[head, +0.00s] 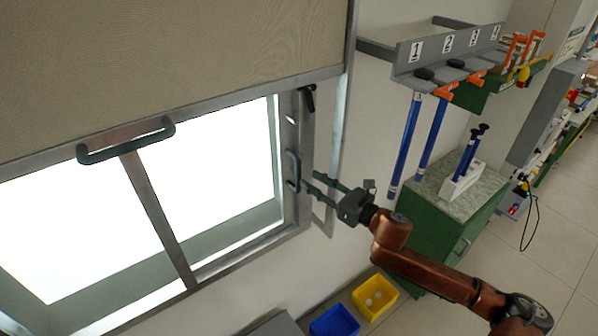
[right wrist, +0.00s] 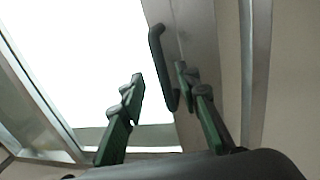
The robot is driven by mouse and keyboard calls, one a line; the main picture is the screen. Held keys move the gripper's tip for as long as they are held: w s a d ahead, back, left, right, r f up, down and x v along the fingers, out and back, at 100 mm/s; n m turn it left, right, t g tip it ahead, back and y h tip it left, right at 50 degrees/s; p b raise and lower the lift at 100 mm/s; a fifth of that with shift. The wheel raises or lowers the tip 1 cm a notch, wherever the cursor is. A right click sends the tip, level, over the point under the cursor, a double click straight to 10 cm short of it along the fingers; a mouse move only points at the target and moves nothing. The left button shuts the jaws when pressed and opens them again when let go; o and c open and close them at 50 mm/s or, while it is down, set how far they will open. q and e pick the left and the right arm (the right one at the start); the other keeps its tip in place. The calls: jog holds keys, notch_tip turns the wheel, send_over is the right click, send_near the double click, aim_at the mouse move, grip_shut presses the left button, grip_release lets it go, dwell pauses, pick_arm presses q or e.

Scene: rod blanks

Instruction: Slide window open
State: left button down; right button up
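The window (head: 160,190) is a bright pane in a grey metal frame, with a vertical bar across it. A dark vertical handle (head: 293,171) is on the frame's right upright. It also shows in the right wrist view (right wrist: 158,60), running down between the two green fingers. My right gripper (head: 310,182) is beside the handle, its fingers pointing left at it. In the right wrist view the fingers (right wrist: 162,82) are spread apart, with the right finger close to the handle; I cannot tell whether it touches. My left gripper is not in view.
A beige panel (head: 170,60) with a dark handle (head: 125,140) covers the window's top. A black latch (head: 308,98) is at the upper right of the frame. Right are a numbered rack (head: 445,50) with blue rods and a green cabinet (head: 440,220). Yellow (head: 375,297) and blue (head: 334,322) bins stand below.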

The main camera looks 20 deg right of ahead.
aim_at(299, 173)
jog(key=p+x, duration=0.2)
jog(key=x, duration=0.4)
jog(key=shift+w+a+f, duration=0.1)
jog(key=shift+w+a, duration=0.05)
jog(key=shift+w, duration=0.15)
jog(key=shift+c, duration=0.4)
grip_shut()
